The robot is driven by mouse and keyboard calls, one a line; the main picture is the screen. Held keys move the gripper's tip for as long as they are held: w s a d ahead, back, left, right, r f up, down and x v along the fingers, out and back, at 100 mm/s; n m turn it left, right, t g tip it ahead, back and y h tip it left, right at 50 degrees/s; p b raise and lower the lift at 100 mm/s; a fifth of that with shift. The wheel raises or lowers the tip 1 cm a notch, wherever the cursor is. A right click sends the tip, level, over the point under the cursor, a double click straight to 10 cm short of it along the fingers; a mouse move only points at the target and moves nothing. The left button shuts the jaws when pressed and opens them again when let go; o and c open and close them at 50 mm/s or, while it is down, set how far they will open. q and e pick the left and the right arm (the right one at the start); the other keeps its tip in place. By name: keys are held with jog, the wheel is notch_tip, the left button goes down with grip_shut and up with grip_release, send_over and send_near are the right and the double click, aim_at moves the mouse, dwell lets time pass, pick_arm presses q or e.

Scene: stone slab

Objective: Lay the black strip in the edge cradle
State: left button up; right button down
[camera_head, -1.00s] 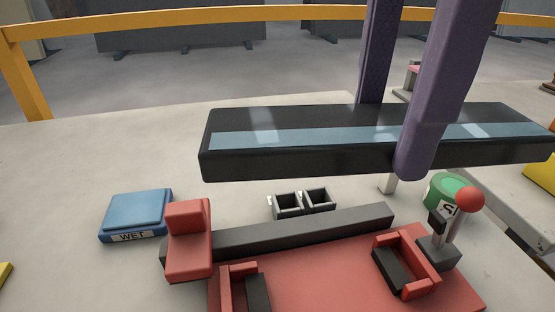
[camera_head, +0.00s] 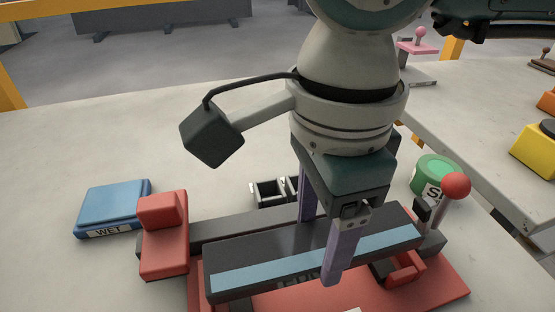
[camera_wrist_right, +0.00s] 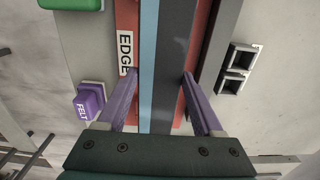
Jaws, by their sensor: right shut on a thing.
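The black strip (camera_head: 265,253), a long dark bar with a light blue band along one side, lies lengthwise over the red edge cradle (camera_head: 432,290). My right gripper (camera_head: 320,248) points down with its two purple fingers shut on the strip, one on each long side. In the right wrist view the strip (camera_wrist_right: 170,60) runs between the fingers of my right gripper (camera_wrist_right: 159,76), over the red cradle with its EDGE label (camera_wrist_right: 125,52). I cannot tell whether the strip touches the cradle's holders, which it partly hides. My left gripper is not in view.
A red block (camera_head: 163,235) stands at the left end of the cradle's dark rear bar. A red-knobbed lever (camera_head: 455,187) and green tin (camera_head: 436,172) stand at the right. A blue WET pad (camera_head: 115,206) lies left; small open bins (camera_head: 268,192) stand behind.

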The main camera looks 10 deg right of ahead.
aim_at(318, 241)
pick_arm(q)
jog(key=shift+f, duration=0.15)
pick_arm(e)
notch_tip(318, 241, down, 4)
jog(key=shift+f, duration=0.1)
pick_arm(q)
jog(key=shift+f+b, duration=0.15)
jog(key=shift+b, duration=0.15)
pick_arm(e)
jog(key=shift+f, duration=0.15)
jog(key=shift+c, duration=0.2)
grip_release()
pick_arm(q)
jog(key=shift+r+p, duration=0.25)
jog(key=shift+p, duration=0.05)
pick_arm(e)
jog(key=shift+r, duration=0.4)
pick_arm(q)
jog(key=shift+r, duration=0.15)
pick_arm(e)
notch_tip(318, 241, up, 12)
jog(key=shift+f, duration=0.2)
